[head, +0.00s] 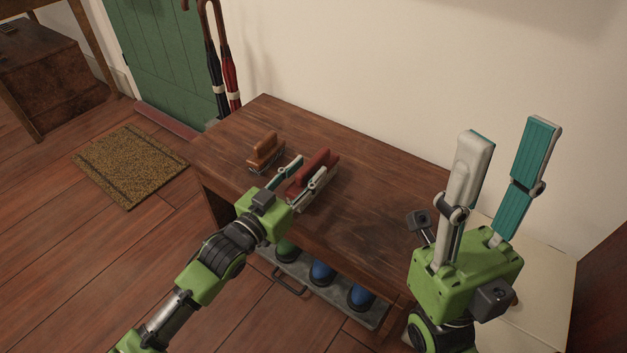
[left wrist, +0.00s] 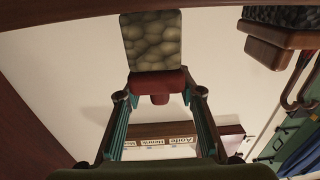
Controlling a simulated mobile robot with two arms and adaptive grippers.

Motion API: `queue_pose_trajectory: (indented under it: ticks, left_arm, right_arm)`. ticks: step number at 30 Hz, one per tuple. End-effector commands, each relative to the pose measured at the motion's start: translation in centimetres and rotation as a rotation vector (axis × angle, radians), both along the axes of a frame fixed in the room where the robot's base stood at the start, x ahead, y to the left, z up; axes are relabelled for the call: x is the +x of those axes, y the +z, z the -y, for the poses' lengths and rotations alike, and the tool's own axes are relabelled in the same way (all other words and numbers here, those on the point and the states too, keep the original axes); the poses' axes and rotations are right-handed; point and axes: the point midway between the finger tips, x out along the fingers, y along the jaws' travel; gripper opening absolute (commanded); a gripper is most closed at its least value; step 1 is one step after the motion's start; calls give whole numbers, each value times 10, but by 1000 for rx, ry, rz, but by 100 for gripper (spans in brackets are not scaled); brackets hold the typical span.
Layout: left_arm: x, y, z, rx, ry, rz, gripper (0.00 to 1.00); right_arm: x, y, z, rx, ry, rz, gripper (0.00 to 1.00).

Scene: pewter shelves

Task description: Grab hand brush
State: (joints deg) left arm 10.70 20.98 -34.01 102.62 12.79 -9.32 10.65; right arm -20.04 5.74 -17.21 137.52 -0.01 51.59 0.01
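A dark red hand brush (head: 320,166) sits on the wooden bench top. My left gripper (head: 307,172) is open, with a finger on each side of it. In the left wrist view the red brush body (left wrist: 158,83) lies between the fingertips, and its speckled bristles (left wrist: 152,40) show beyond. I cannot tell whether the fingers touch it. A second, orange-brown brush (head: 265,148) stands to its left on the bench; a brown brush (left wrist: 278,47) also shows at the upper right of the left wrist view. My right gripper (head: 505,165) is open, empty and raised at the right.
The bench top (head: 365,207) is clear to the right of the red brush. Umbrellas (head: 225,65) hang behind the bench's left end. A doormat (head: 130,163) lies on the floor.

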Motion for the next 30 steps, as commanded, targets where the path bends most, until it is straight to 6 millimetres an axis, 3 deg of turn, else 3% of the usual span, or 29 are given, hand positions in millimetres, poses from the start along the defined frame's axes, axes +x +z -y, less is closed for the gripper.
queue_pose_trajectory:
  ticks: [2, 6, 14, 18, 19, 30]
  left_arm:
    - [10, -1, 8, -3, -1, 4, 35]
    - [23, 0, 17, -1, -1, 2, 35]
    - [25, 1, 18, -1, -1, -1, 35]
    - [25, 1, 18, -1, -1, -1, 4]
    - [25, 1, 18, -1, -1, -1, 0]
    - [25, 3, 18, -1, -1, 2, 0]
  right_arm:
    - [0, -11, 0, -1, 0, 1, 40]
    - [2, -3, -1, -2, -2, 33, 40]
    - [3, 0, -1, -3, -2, 37, 40]
    - [3, 0, -1, -3, -2, 37, 40]
    - [3, 0, -1, -3, -2, 37, 40]
    - [2, 1, -1, -4, -1, 38, 40]
